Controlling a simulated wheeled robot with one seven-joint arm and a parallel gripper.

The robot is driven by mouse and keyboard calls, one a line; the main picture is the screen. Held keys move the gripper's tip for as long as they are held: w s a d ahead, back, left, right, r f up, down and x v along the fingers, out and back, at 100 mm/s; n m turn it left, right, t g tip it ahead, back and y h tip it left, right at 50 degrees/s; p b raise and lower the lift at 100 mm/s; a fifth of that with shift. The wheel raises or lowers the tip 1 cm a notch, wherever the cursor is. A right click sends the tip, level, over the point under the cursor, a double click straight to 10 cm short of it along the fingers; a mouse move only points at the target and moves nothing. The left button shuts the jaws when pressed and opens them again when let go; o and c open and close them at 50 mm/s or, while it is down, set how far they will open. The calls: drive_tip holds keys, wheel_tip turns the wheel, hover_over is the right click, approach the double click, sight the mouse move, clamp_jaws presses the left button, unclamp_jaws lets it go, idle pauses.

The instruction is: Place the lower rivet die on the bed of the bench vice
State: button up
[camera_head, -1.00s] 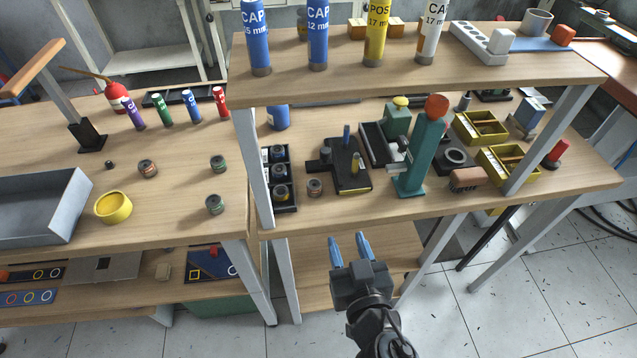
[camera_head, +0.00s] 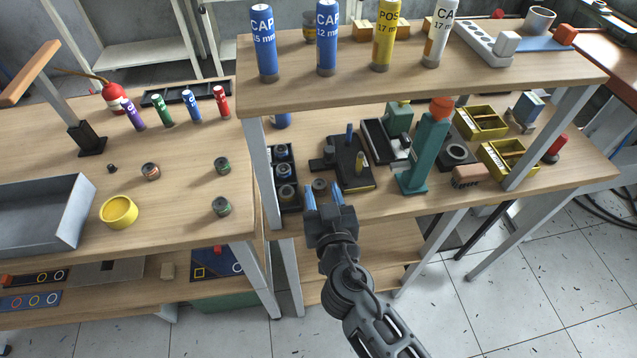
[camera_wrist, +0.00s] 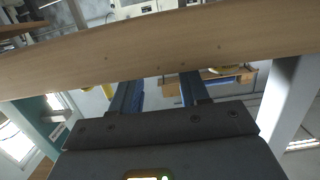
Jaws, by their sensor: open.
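My gripper (camera_head: 323,193) is open, its two blue fingers pointing away from me at the front edge of the bench's middle level.
A black tray (camera_head: 291,204) with several round parts is left of my gripper. A black plate (camera_head: 355,177) with blue and yellow pins lies behind it. The upper shelf (camera_head: 400,88) overhangs the bench. Its left post (camera_head: 258,165) stands near the tray.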

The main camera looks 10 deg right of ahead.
sight(318, 180)
drive_tip(key=shift+w+f, duration=0.15)
drive_tip(key=shift+w, duration=0.7)
drive_tip(key=shift+w+f, duration=0.1)
drive_tip(key=shift+w, duration=0.75)
drive_tip(key=shift+c, duration=0.4)
clamp_jaws()
drive_tip(key=shift+r, duration=0.1)
